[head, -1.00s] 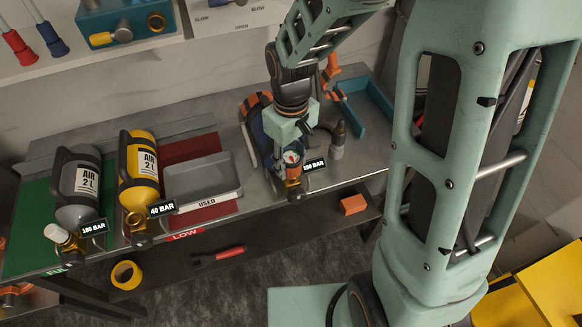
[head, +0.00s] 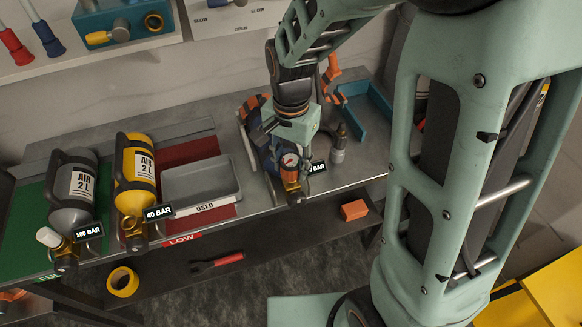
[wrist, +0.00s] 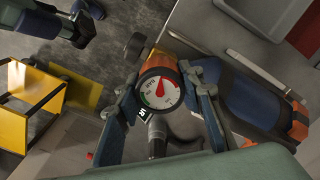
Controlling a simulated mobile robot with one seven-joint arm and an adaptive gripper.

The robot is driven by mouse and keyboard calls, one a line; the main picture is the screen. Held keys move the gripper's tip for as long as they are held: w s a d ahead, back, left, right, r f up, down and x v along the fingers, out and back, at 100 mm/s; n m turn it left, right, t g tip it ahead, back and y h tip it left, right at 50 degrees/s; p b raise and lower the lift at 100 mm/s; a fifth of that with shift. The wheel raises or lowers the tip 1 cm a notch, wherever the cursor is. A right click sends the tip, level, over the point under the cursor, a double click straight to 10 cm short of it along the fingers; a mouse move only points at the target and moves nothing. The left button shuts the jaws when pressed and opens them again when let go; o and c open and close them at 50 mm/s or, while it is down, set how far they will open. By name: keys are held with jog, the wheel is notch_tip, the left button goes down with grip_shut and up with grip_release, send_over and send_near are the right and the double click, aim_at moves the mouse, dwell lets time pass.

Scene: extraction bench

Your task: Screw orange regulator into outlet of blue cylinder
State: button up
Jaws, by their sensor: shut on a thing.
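The orange regulator (head: 290,175) has a round white gauge with a red needle, which faces the camera in the wrist view (wrist: 160,91). My gripper (wrist: 165,98) is shut on the regulator, with one dark blue finger on each side. In the head view the gripper hangs over the bench's front edge at the centre. The blue cylinder (wrist: 243,100) lies beside the gripper in the wrist view, with orange at its end; in the head view the arm mostly hides it. The regulator is at the cylinder's front end. Whether its thread sits in the outlet is hidden.
A grey cylinder (head: 75,190) and a yellow cylinder (head: 135,172) lie to the left. A grey tray (head: 204,183) marked USED sits between yellow and blue cylinders. A grey upright fitting (head: 339,148) and a teal holder (head: 366,110) stand close on the right.

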jog(key=m, duration=0.6)
jog(key=shift+p, duration=0.35)
jog(key=o, duration=1.3)
jog(key=shift+o, duration=0.2)
